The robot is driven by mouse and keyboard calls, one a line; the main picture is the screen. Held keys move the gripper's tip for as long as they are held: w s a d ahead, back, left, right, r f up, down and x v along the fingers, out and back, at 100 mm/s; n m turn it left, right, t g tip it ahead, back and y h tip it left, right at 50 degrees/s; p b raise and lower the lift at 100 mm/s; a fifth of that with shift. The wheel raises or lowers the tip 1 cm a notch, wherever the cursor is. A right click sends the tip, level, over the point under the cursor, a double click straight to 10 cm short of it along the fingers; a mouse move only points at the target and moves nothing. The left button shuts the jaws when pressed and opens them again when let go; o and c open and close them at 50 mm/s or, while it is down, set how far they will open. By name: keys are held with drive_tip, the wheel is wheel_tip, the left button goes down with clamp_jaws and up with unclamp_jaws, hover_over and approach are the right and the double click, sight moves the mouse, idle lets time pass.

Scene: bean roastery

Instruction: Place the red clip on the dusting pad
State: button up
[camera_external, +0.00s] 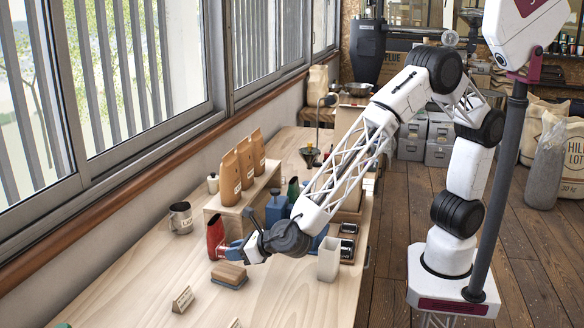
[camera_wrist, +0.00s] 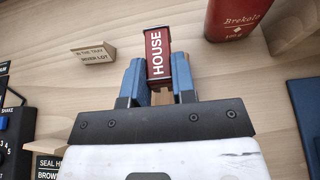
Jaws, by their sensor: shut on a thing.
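The red clip (camera_wrist: 158,52), marked HOUSE in white, stands between the two blue fingers of my gripper (camera_wrist: 159,84) in the wrist view. My gripper is shut on it. In the external view my gripper (camera_external: 231,251) is low over the bench, and I cannot make out the clip there. A tan-topped block with a blue base (camera_external: 229,275), which looks like the dusting pad, lies just below and in front of my gripper. In the wrist view its tan part (camera_wrist: 198,69) shows only in slivers around the fingers and clip. I cannot tell whether the clip touches it.
A red canister (camera_external: 215,238) stands close beside my gripper; it also shows in the wrist view (camera_wrist: 232,18). A small sign (camera_external: 183,299) stands nearer the front. A metal mug (camera_external: 181,217), brown bags (camera_external: 238,170) and a white container (camera_external: 328,259) are around.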

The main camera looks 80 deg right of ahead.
sight(237, 272)
drive_tip(key=shift+f, duration=0.2)
drive_tip(key=shift+f, duration=1.85)
drive_tip(key=shift+f, duration=0.2)
drive_tip(key=o, duration=0.9)
drive_tip(key=shift+r, duration=0.2)
drive_tip(key=shift+v, duration=6)
drive_tip(key=shift+d+r, duration=0.1)
